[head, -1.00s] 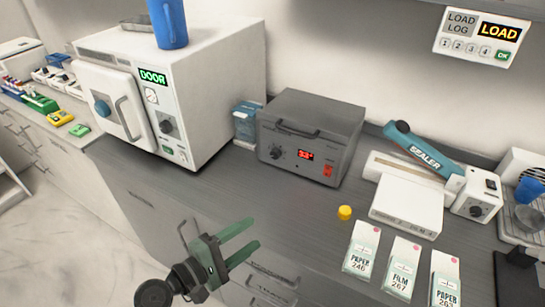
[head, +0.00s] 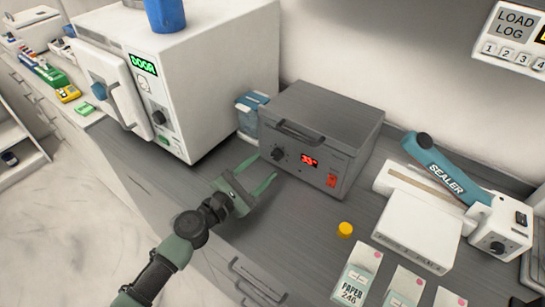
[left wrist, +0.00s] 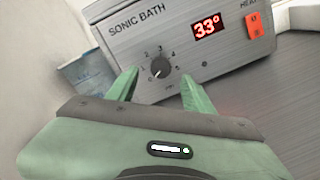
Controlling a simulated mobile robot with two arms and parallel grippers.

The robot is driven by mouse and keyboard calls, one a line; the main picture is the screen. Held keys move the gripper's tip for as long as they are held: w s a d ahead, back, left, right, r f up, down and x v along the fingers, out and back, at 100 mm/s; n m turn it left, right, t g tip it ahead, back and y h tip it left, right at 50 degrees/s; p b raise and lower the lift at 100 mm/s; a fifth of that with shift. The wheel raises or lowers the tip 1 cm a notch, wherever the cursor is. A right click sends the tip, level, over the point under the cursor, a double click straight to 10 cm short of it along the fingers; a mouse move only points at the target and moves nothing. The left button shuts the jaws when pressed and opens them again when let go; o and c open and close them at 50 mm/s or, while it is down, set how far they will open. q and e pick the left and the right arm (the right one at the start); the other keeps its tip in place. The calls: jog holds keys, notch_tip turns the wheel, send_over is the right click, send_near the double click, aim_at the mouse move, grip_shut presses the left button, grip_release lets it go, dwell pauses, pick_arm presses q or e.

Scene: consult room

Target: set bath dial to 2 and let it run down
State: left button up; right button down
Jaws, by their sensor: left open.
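The sonic bath (head: 345,150) is a grey box with a lid handle on the counter. Its front has a black dial (head: 278,154), a red display and an orange-red switch. In the left wrist view the dial (left wrist: 160,67) sits among small numerals; its pale mark seems to point to the lower left. The display (left wrist: 208,29) reads 33°. My left gripper (head: 267,167) is open and empty, just in front of the dial. In the left wrist view its green fingertips (left wrist: 160,80) lie either side of and below the dial, apparently not touching it. My right gripper is out of view.
A white autoclave (head: 200,80) with a blue cup (head: 165,15) on top stands left of the bath. A blue box (head: 249,115) is between them. A yellow cap (head: 345,229), paper packets and a sealer (head: 435,165) lie to the right.

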aim_at(275, 157)
pick_arm(q)
jog(key=x, duration=0.3)
jog(key=shift+w+d, duration=0.25)
jog(key=shift+d, duration=0.05)
jog(key=shift+w+d, duration=0.15)
jog(key=shift+w, duration=0.05)
grip_shut()
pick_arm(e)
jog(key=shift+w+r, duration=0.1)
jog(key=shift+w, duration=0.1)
pick_arm(q)
jog(key=shift+m, duration=0.3)
